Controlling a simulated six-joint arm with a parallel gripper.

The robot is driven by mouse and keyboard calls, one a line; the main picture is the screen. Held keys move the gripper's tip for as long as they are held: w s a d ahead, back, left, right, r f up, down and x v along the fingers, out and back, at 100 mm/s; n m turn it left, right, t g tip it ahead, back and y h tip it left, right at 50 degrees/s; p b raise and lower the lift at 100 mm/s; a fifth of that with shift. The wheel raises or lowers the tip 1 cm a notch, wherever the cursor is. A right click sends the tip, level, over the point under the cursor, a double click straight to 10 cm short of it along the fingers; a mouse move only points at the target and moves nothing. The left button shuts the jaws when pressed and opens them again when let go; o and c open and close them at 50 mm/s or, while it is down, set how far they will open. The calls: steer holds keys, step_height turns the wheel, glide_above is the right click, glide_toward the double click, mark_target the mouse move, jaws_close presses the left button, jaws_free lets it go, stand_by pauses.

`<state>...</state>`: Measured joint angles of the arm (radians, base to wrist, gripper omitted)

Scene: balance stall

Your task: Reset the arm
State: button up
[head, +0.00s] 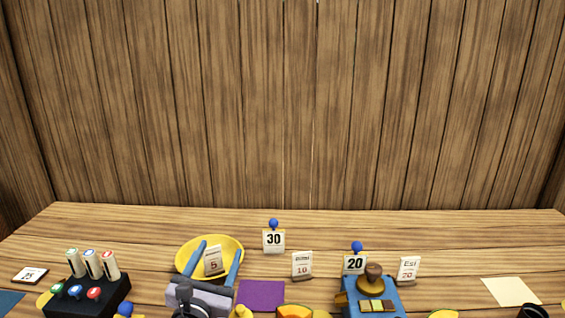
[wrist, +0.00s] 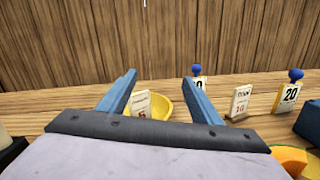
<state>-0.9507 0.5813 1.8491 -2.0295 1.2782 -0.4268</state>
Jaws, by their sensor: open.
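My gripper (head: 220,264) is open, with two blue fingers spread apart and nothing held between them. In the head view it is at the lower left, in front of and over the yellow bowl (head: 233,247). A white card marked 5 (head: 213,261) shows between the fingers, at the bowl. Part of the bowl is hidden by my gripper.
Weights marked 30 (head: 274,241) and 20 (head: 354,263) stand to the right, with cards marked 10 (head: 302,265) and 20 (head: 408,269). A purple mat (head: 261,294) lies right of my gripper. A blue scale (head: 373,295) and a black rack (head: 88,296) flank it. The back of the table is clear.

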steer(key=s+d+r+m+g+h+p, duration=0.3)
steer(key=d+m, duration=0.4)
steer(key=d, duration=0.6)
steer(key=s+d+r+m+g+h+p, duration=0.1)
steer(key=d+m+g+h+p, duration=0.55)
steer(key=d, duration=0.65)
steer(key=s+d+m+g+y+p, duration=0.25)
steer(key=s+d+m+g, duration=0.35)
steer(key=s+d+m, duration=0.35)
steer(key=s+a+f+m+g+y+p, duration=0.1)
steer(key=s+f+m+y+p, duration=0.1)
steer(key=s, duration=0.5)
steer(key=s+a+f+m+g+y+p, duration=0.2)
steer(key=s+m+y+p, duration=0.3)
steer(key=s+m+y, duration=0.1)
steer(key=shift+s+a+m+p, duration=0.25)
steer(key=shift+s+m+p, duration=0.1)
steer(key=shift+m, duration=0.35)
steer(key=shift+o, duration=0.3)
steer(key=shift+a+y, duration=0.1)
steer(key=shift+y, duration=0.2)
